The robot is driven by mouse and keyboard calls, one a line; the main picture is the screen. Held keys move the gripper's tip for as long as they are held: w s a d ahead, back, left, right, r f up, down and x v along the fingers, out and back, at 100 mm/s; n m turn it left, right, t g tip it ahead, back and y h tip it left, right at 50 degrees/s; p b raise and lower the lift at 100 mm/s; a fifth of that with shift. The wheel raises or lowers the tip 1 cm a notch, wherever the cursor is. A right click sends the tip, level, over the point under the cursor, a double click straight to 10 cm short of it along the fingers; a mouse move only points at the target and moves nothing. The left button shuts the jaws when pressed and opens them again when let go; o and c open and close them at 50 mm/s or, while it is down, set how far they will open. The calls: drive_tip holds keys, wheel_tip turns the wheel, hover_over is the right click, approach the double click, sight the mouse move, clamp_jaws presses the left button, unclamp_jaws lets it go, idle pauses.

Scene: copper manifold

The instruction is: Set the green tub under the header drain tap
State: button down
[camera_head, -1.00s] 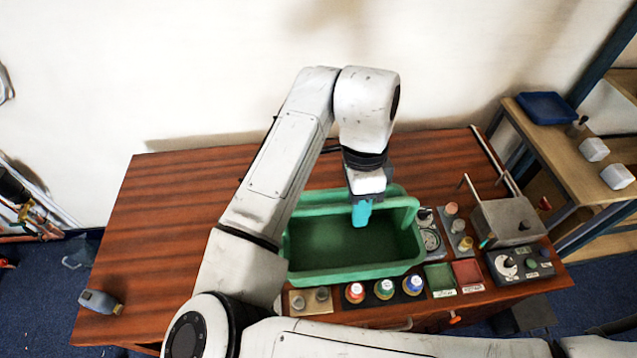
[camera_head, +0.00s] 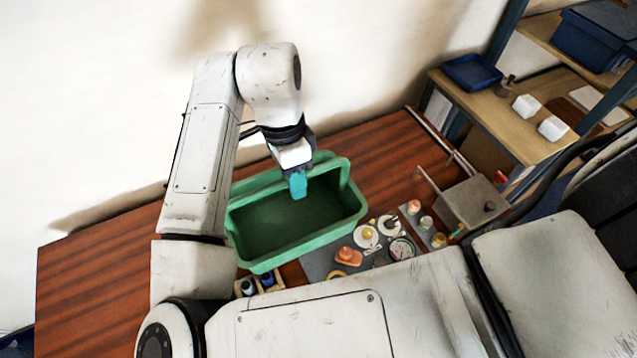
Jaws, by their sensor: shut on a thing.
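The green tub (camera_head: 340,214) is an open, empty rectangular bin with a raised handle along its far side. It shows above the wooden bench, and I cannot tell whether it touches the bench top. My gripper (camera_head: 298,186), with teal fingertips, is shut at the tub's far side by the handle and holds the tub there. The fingertips hang over the tub's inside. My arm hides the tub's left end in part. I see no header drain tap in this view.
The red-brown wooden bench (camera_head: 100,275) has free room at left. Small bottles and dishes (camera_head: 366,236) and a grey metal box (camera_head: 470,203) stand right of the tub. A shelf (camera_head: 500,112) with a blue tray (camera_head: 471,71) stands at the upper right.

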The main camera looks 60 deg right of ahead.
drive_tip(key=p, duration=0.1)
hover_over(333, 175)
drive_tip(key=a, duration=0.4)
wheel_tip(333, 175, down, 4)
drive_tip(key=r, duration=0.1)
drive_tip(key=d+f, duration=0.2)
drive_tip(key=f, duration=0.1)
drive_tip(key=d+f, duration=0.2)
drive_tip(key=shift+w+f+b, duration=0.2)
drive_tip(key=shift+w+b, duration=0.1)
drive_tip(key=f, duration=0.1)
drive_tip(key=d+f, duration=0.1)
drive_tip(key=shift+s+f+b, duration=0.1)
drive_tip(key=shift+f+b, duration=0.2)
drive_tip(key=shift+f, duration=0.8)
drive_tip(key=c, duration=1)
unclamp_jaws()
drive_tip(key=shift+o, duration=0.2)
